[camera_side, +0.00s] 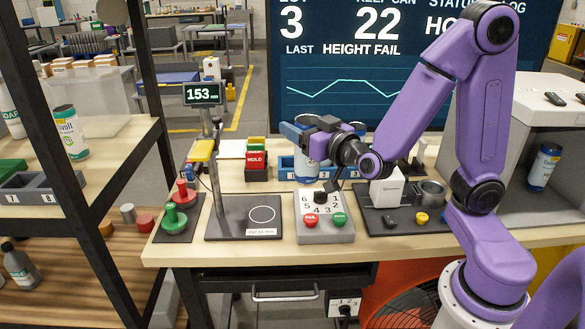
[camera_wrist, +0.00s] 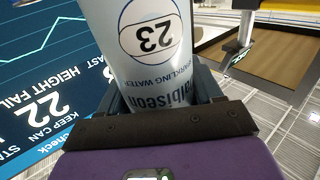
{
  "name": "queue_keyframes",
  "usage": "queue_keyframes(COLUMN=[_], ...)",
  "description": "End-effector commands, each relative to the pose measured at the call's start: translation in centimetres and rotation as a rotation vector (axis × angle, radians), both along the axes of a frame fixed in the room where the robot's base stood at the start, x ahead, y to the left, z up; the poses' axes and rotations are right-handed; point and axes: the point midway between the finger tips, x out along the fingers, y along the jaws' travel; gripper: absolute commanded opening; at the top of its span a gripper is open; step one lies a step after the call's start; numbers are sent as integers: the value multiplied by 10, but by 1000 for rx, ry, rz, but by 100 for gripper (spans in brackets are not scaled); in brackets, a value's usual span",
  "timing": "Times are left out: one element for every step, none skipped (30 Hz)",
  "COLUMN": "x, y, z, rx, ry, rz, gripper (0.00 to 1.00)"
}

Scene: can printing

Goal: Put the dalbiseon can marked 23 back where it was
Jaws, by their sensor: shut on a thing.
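My gripper (camera_side: 302,130) is shut on the pale blue dalbiseon can (camera_wrist: 148,45), whose label reads 23 and "sparkling water" in the wrist view. In the side view the can (camera_side: 307,172) shows partly, below and between the fingers, above the back part of the bench. A blue numbered rack (camera_side: 286,173) stands behind it, its right part largely hidden by the can and my arm. I cannot tell from this angle whether the can touches the rack.
In front are a dial box (camera_side: 325,232) with red and green buttons, and a dark plate with a white circle (camera_side: 262,214) beside a post. A red HOLD box (camera_side: 256,166) stands left of the can. Another blue can (camera_side: 543,167) stands in the bay at right.

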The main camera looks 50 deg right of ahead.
Motion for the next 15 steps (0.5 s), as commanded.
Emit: queue_keyframes(x=[7,10,15,18,21,25,28,30,34,36,38,41,43,45,47], y=[-9,-14,-21,-26,-30,-37,-43,-48,-54,-60,-65,-72,-77,-82,-89], z=[0,0,0,0,0,0,0,0,0,0,0,-1,-1,-1,-1], rx=[0,1,1,1,2,1,1,1,0,0,1,1,2,2,1], ry=[0,0,0,0,0,-1,-1,-1,-2,-1,-1,-1,0,0,0], rz=[-24,-36,-51,-63,-75,-91,-103,-115,-130,-142,-154,-169,-181,-192,-207], gripper=[17,17,17,17,17,17,17,17,17,17,17,17,17,17,17])
